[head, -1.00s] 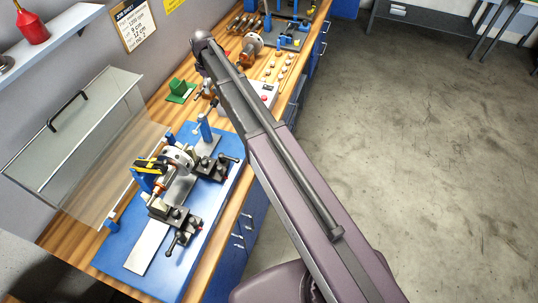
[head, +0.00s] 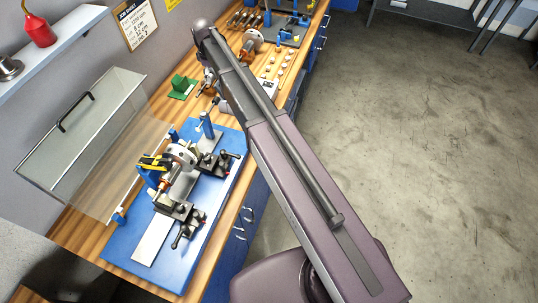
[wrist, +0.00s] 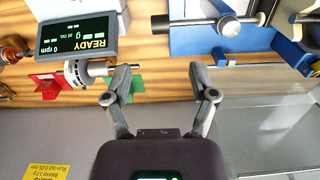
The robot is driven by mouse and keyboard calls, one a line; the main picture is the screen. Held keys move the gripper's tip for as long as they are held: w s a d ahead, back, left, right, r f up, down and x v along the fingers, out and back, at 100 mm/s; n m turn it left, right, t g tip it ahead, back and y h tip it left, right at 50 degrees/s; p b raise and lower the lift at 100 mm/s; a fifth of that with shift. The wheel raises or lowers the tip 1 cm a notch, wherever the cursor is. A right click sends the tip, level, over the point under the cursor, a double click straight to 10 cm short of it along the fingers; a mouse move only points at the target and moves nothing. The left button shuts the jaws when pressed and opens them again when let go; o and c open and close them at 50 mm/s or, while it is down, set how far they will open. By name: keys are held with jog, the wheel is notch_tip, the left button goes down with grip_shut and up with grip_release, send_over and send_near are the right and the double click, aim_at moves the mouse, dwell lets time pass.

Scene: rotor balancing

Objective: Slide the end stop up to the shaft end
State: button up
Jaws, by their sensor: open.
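My gripper (wrist: 160,80) is open and empty in the wrist view, its two fingers spread over the bench. In the head view my arm hides it. A post with a horizontal rod and round knob (wrist: 230,25), which looks like the end stop, stands beyond the fingertips, apart from them, at the top of the wrist view. In the head view it looks like the blue post (head: 207,127) at the far end of the blue base plate (head: 150,245). The rotor (head: 182,154) sits on its shaft between blue and black supports. The gap between stop and shaft end is unclear.
A clear hinged guard (head: 85,130) stands open left of the rig. A display box (wrist: 75,40) reads READY, 0 rpm. A green block (head: 182,87) and small parts lie on the wooden bench. The floor (head: 420,170) at right is clear.

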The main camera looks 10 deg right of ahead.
jog(key=s+d+f+m+b, duration=0.4)
jog(key=s+d+f+b, duration=0.3)
jog(key=s+f+b, duration=0.4)
jog(key=s+d+f+m+b, duration=0.5)
jog(key=s+d+f+b, duration=0.3)
jog(key=s+f+b, duration=0.4)
jog(key=shift+s+d+f+m, duration=0.15)
jog(key=shift+s+f+m, duration=0.2)
jog(key=shift+s, duration=0.35)
dwell(0.4)
jog(key=shift+m, duration=0.65)
jog(key=s, duration=0.1)
jog(key=s+d, duration=0.1)
jog(key=s, duration=0.2)
jog(key=shift+d, duration=0.25)
jog(key=shift+w, duration=0.1)
